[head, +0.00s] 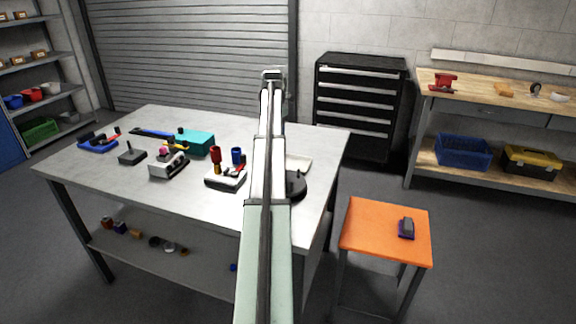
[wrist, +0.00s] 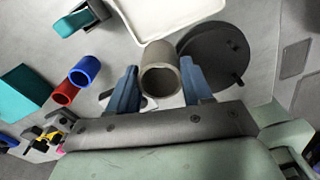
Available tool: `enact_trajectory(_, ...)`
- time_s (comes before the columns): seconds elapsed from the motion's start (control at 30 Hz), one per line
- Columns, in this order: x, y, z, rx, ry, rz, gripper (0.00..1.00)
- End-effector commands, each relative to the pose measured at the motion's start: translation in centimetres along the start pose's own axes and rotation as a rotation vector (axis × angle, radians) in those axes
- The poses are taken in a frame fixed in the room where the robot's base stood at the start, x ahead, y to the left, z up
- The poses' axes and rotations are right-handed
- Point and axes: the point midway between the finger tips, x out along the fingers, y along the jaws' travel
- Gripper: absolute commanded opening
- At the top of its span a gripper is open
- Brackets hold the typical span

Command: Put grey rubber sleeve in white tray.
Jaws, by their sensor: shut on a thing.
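In the wrist view my gripper (wrist: 159,80) has its two blue fingers shut on the grey rubber sleeve (wrist: 160,78), a short thick-walled tube with its open end facing the camera. The white tray (wrist: 166,18) lies just beyond the sleeve at the top of the wrist view, partly cut off by the frame. In the head view part of the tray (head: 301,164) shows to the right of my arm. My gripper and the sleeve are hidden behind my arm there. I cannot tell how high the sleeve is above the table.
A dark round disc (wrist: 213,56) with a small upright post lies right of the sleeve, near the tray. Blue (wrist: 85,70) and red (wrist: 65,94) tubes stand to the left, with a teal box (wrist: 22,92) further left. Several tools fill the table's left side.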

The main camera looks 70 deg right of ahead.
Motion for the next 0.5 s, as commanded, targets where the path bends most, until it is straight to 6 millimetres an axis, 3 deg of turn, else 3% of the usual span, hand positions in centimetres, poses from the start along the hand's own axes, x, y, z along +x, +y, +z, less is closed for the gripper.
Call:
enact_trajectory(0.1,-0.1,-2.3,3.1,0.045,0.001,0.0,0.23)
enact_trajectory(0.23,-0.2,-3.2,5.5,0.079,0.0,0.001,0.23)
enact_trajectory(0.5,0.3,-2.5,6.2,0.12,-0.009,0.008,0.23)
